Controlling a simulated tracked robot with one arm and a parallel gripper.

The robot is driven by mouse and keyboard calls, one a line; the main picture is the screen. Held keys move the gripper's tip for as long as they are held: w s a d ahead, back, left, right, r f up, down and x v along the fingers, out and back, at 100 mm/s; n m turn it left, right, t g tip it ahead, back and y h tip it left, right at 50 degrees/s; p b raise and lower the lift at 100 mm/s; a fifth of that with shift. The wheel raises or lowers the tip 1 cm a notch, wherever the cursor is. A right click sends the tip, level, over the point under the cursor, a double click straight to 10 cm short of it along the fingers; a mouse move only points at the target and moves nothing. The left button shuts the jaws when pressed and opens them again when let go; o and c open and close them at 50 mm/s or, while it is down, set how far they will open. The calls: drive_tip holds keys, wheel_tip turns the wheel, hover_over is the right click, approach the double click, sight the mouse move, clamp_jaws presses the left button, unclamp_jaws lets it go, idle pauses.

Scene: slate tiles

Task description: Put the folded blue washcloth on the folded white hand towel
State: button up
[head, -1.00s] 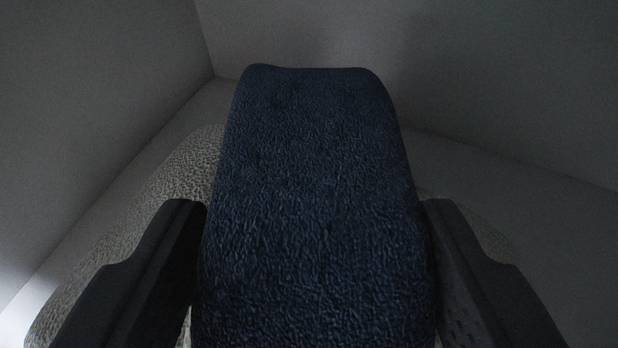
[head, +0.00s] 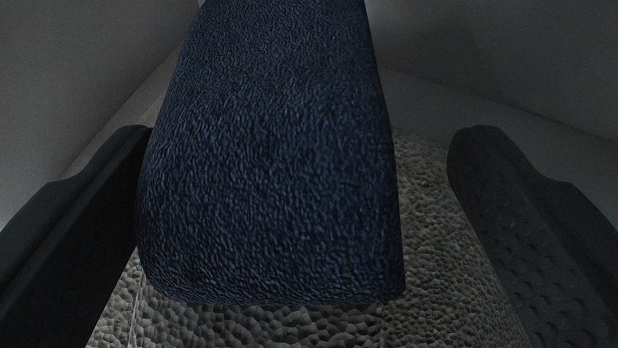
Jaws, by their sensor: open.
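The folded blue washcloth (head: 270,160) is dark blue and fills the middle of the head view, its near edge now showing. It lies on top of a pale, rough-textured cloth, which looks like the folded white hand towel (head: 440,240), grey in the dim light. The towel shows in front of the washcloth and to its right. My gripper (head: 310,150) is open, with one finger on each side of the washcloth. The right finger stands clear of it with a gap. The left finger is close to its left side; I cannot tell whether they touch.
Plain grey walls rise at the left (head: 90,70) and at the back right (head: 500,60), close around the cloths. A narrow strip of bare floor shows between the towel and the back wall. The light is dim.

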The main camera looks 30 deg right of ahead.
drive_tip(key=p+v, duration=0.1)
drive_tip(key=v, duration=1.1)
drive_tip(key=shift+r, duration=0.15)
idle(0.4)
